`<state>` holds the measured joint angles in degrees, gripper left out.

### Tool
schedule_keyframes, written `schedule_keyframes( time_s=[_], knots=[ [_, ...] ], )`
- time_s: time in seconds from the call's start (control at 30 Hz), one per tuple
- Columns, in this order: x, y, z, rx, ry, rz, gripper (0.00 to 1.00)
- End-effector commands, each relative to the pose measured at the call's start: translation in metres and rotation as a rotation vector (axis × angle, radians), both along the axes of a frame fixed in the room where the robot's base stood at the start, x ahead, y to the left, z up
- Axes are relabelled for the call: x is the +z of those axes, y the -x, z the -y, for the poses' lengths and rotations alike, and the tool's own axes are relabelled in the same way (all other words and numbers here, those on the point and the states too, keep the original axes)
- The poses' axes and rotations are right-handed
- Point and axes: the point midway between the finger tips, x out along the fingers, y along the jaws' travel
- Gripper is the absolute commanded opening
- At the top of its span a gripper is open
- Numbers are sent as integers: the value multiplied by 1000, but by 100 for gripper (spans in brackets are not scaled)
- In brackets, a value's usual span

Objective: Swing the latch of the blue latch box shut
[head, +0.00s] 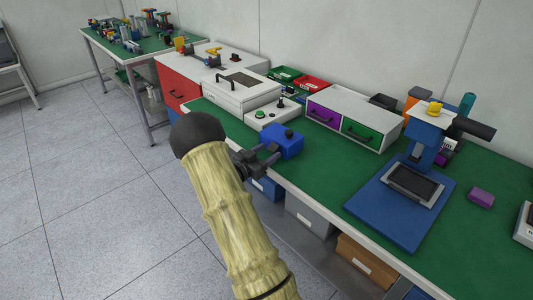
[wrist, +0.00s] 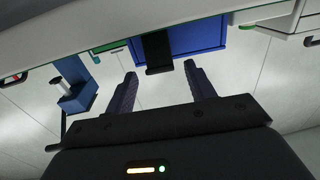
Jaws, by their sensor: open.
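The blue latch box (head: 287,146) sits near the front edge of the green-topped bench in the head view, with a small dark-blue knob on top. My gripper (head: 266,156) is at its left front side, very close; I cannot tell whether it touches. In the wrist view my gripper (wrist: 160,70) is open, its two fingers apart with nothing between them. Ahead of the fingertips is a blue panel (wrist: 200,38), seemingly the box, with a black piece (wrist: 157,52), possibly the latch. The latch's angle cannot be made out in the head view.
A white machine with a green button (head: 260,114) stands behind left of the box. A white drawer unit (head: 350,112) with purple and green drawers is behind right. A blue press stand (head: 400,205) is farther right. Bins (head: 310,215) sit under the bench.

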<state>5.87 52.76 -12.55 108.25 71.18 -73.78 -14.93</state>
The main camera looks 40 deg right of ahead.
Motion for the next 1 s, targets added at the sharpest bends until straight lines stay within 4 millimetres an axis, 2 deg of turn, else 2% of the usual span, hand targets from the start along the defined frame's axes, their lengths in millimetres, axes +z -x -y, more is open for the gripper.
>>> schedule_keyframes(
  time_s=[0.3, 0.37, 0.53, 0.57, 1.0],
  knots=[
    [0, -1, 4, 1, -1, -1, 55],
    [0, -1, 4, 1, -1, 0, 45],
    [0, -1, 3, 1, 0, 0, 11],
    [0, -1, 3, 1, 0, 0, 10],
    [7, -1, 6, 0, -54, -8, 10]
  ],
)
